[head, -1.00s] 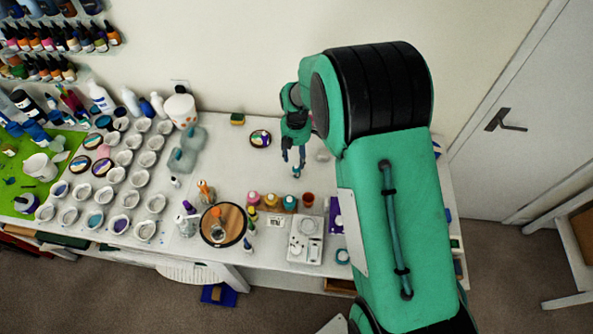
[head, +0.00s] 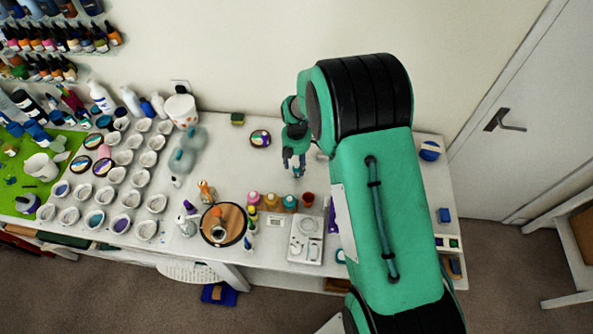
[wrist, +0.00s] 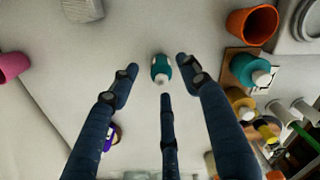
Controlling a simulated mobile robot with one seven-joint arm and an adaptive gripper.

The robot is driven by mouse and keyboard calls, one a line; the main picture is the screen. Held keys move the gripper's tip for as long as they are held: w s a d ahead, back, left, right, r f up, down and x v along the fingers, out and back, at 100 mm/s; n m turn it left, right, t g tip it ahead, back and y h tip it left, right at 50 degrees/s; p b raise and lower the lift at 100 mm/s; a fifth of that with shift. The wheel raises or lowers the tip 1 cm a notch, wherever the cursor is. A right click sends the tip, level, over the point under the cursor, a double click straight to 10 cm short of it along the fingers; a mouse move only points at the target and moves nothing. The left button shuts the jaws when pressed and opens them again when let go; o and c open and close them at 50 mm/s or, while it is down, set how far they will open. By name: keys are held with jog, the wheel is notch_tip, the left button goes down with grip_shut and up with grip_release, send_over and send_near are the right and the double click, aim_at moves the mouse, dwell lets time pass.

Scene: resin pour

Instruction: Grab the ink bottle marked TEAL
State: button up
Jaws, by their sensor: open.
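A small teal bottle (wrist: 161,68) with a pale cap and label shows in the wrist view, between the tips of my open fingers, with gaps around it. Its label text is too small to read. My gripper (wrist: 157,82) is open and empty; in the head view my gripper (head: 294,164) hangs over the bench behind the row of coloured bottles. I cannot make out the small bottle in the head view. A larger teal bottle (wrist: 248,70) with a white cap stands on a wooden board to the right; it also shows in the head view (head: 290,202).
An orange-red cup (wrist: 252,22) stands near the larger teal bottle, with a yellow bottle (wrist: 238,98) beside it. A pink cup (wrist: 12,66) is at the left. A white scale (head: 306,240) and a round wooden board (head: 223,224) lie toward the front edge.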

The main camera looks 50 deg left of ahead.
aim_at(297, 166)
jog(key=shift+f+p, duration=0.3)
jog(key=shift+f, duration=1.6)
jog(key=c, duration=1.1)
